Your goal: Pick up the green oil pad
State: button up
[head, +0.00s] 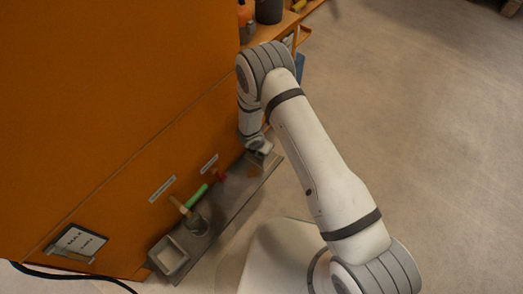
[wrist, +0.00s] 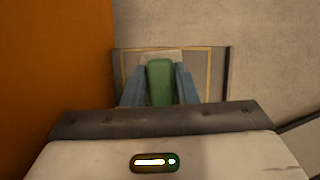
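The green oil pad (wrist: 160,82) shows in the wrist view as a rounded green block. It sits between the two blue-grey fingers of my gripper (wrist: 160,72), with no gap visible on either side, so my gripper looks shut on it. A pale flat area lies just beyond its tip. In the head view my gripper (head: 262,150) is low over the far right end of the grey ledge (head: 232,199); the pad cannot be made out there.
The ledge runs along the orange machine wall (head: 110,120). It carries a green-handled tool (head: 197,195), a red item (head: 220,176), a round cup (head: 196,225) with a wooden handle and a square tray (head: 169,256). Open floor lies to the right.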

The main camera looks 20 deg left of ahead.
jog(key=c, duration=0.5)
jog(key=shift+r, duration=0.1)
jog(key=shift+d+r, duration=0.15)
jog(key=shift+r, duration=0.05)
notch_tip(320, 180, up, 7)
jog(key=p, duration=0.4)
jog(key=shift+s+d+r, duration=0.1)
jog(key=s+d+b, duration=0.1)
jog(key=s+d, duration=0.2)
jog(key=d, duration=0.6)
jog(key=s+d+b, duration=0.1)
jog(key=s+d, duration=0.3)
jog(key=d, duration=0.5)
jog(key=shift+s+f+b, duration=0.3)
jog(key=shift+f, duration=0.15)
